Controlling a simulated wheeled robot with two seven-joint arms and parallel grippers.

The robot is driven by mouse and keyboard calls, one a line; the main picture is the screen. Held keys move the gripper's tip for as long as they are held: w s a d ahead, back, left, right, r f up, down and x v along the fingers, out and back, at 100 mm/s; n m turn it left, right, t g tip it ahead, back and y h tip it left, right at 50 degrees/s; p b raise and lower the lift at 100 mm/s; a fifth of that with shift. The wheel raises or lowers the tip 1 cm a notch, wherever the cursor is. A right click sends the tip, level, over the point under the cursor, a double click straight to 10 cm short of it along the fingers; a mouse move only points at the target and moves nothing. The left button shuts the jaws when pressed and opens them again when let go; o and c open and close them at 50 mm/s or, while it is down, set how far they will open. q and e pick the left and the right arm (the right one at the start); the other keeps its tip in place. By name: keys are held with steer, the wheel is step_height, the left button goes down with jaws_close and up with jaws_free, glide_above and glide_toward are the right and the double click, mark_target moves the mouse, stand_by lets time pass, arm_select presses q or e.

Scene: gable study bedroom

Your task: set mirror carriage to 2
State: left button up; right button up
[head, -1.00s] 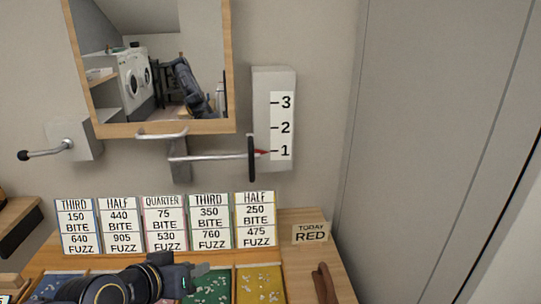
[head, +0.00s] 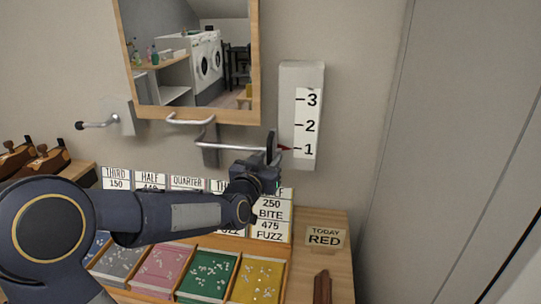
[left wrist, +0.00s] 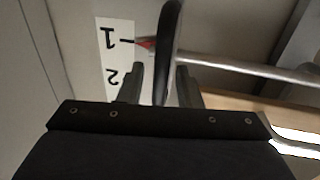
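The mirror (head: 256,60) hangs on the wall in a wooden frame. Below it, a metal rod (head: 240,149) runs from a grey bracket (head: 209,155) to a black upright disc (head: 270,142). A red pointer (head: 285,148) beside the disc is at 1 on the white scale (head: 307,124) marked 1 to 3. My left gripper (head: 266,167) is just below the disc. In the left wrist view its open fingers (left wrist: 159,88) straddle the black disc (left wrist: 168,50), with a visible gap on the left side. My right gripper is out of view.
A bent handle (head: 190,120) is under the mirror frame, and a wall lever (head: 97,124) is at left. A "TODAY RED" sign (head: 325,237) is at right, near a grey panel (head: 455,150).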

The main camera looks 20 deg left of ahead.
mark_target(269, 138)
arm_select(q)
steer(key=shift+w, duration=0.6)
jaws_close()
step_height(269, 138, up, 7)
steer(key=p, duration=0.3)
steer(key=shift+r, duration=0.2)
steer(key=shift+f, duration=0.1)
jaws_free()
